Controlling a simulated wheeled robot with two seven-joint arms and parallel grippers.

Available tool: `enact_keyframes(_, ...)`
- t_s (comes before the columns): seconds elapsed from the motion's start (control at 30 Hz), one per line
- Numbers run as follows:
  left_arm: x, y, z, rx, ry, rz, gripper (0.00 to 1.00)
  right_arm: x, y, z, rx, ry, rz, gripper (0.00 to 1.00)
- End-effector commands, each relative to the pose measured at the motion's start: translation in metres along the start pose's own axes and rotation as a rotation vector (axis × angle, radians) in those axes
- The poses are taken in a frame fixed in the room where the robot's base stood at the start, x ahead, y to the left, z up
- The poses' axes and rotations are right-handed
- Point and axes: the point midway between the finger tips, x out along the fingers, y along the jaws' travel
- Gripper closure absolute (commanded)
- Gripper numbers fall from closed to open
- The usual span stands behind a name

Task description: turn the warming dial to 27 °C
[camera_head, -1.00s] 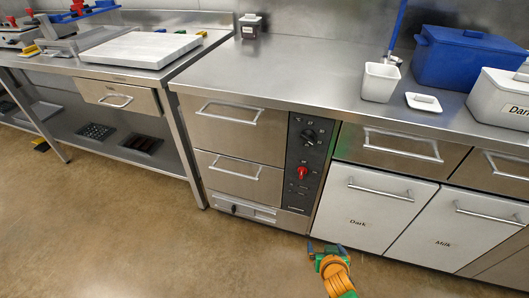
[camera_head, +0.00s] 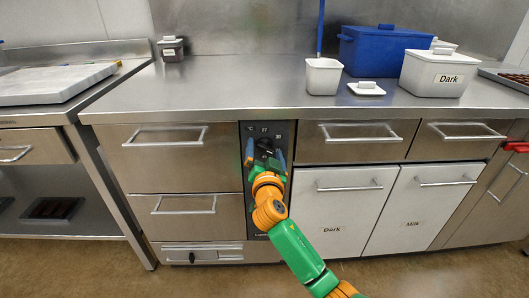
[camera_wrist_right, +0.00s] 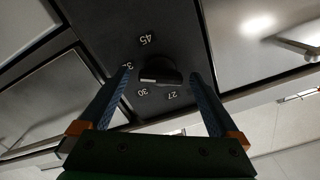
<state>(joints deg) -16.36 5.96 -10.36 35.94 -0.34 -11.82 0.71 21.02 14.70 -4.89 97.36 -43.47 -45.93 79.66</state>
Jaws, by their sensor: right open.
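The warming dial is a black knob (camera_head: 264,144) on the dark control panel (camera_head: 284,128), high up between the steel drawers and the white-fronted bins. In the right wrist view the dial (camera_wrist_right: 160,72) has the numbers 45, 30 and 27 around it, and another number is partly hidden by a finger. A small pale mark shows on the knob's left part; I cannot tell exactly which value it points at. My right gripper (camera_head: 265,154) is open, with one finger (camera_wrist_right: 161,73) on each side of the knob and gaps between. My left gripper is out of view.
Steel drawers (camera_head: 165,150) with bar handles flank the panel. The worktop (camera_head: 230,92) above holds a white pot (camera_head: 323,77), a blue box (camera_head: 375,52) and a white bin labelled Dark (camera_head: 440,75). My right arm hides the lower panel.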

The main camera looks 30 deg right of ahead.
Motion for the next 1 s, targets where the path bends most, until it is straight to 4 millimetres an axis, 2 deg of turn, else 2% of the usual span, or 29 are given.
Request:
enact_keyframes(0.03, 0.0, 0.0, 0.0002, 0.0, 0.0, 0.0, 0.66, -0.0001, 0.0, 0.0002, 0.0, 0.0, 0.0, 0.08)
enact_keyframes(0.33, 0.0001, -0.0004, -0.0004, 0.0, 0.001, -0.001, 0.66, -0.0003, 0.0001, 0.0006, -0.001, -0.001, 0.0, 0.88)
enact_keyframes(0.67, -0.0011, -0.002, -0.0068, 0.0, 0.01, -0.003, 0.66, -0.0004, 0.0003, 0.0006, -0.059, -0.002, 0.002, 0.88)
enact_keyframes(1.0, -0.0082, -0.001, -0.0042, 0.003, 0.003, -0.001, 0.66, -0.0004, -0.0001, -0.0002, -0.323, -0.002, 0.002, 0.88)
